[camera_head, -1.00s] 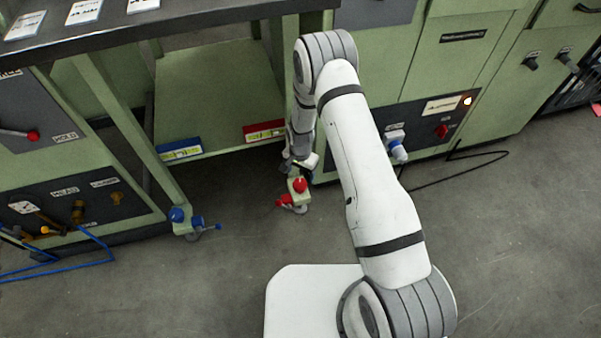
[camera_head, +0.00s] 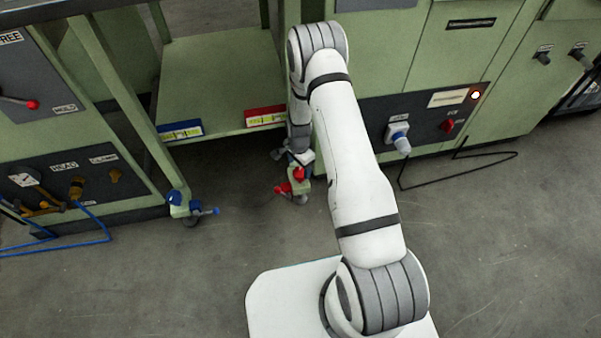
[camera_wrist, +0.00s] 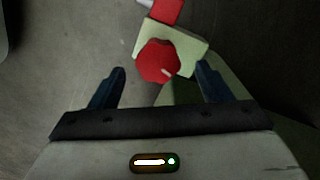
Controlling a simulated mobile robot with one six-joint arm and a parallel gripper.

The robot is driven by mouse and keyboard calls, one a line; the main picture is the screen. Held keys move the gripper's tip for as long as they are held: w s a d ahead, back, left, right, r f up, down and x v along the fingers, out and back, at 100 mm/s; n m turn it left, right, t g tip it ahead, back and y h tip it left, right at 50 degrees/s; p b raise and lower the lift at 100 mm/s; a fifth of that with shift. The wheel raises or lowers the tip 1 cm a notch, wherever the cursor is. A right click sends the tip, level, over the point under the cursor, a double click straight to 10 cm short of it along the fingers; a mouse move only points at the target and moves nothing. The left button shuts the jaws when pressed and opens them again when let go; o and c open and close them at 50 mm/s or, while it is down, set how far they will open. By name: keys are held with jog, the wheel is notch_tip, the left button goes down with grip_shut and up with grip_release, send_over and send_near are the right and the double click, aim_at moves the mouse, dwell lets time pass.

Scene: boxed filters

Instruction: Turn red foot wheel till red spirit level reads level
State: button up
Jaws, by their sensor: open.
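The red foot wheel (camera_head: 298,174) is a round red knob on a pale green foot block beside the table leg. It also shows in the wrist view (camera_wrist: 157,60), with a white mark on it. My gripper (camera_wrist: 161,72) is open, one dark finger to each side of the wheel and apart from it. In the head view my gripper (camera_head: 294,156) is just above and behind the wheel, partly hidden by my arm. The red spirit level (camera_head: 266,116) sits on the front edge of the low green shelf; its bubble is too small to read.
A blue spirit level (camera_head: 180,130) and a blue foot wheel (camera_head: 174,197) are at the left leg. A red lever (camera_head: 283,189) sticks out low beside the red wheel. Open floor lies in front.

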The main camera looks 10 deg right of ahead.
aim_at(300, 172)
jog(key=shift+d+f+b, duration=0.15)
jog(key=shift+f+b, duration=0.35)
jog(key=shift+f, duration=1.45)
jog(key=shift+s, duration=0.1)
jog(key=c, duration=0.9)
jog(key=shift+d, duration=0.5)
jog(key=shift+c, duration=0.2)
jog(key=shift+a, duration=0.5)
jog(key=shift+s+a, duration=0.1)
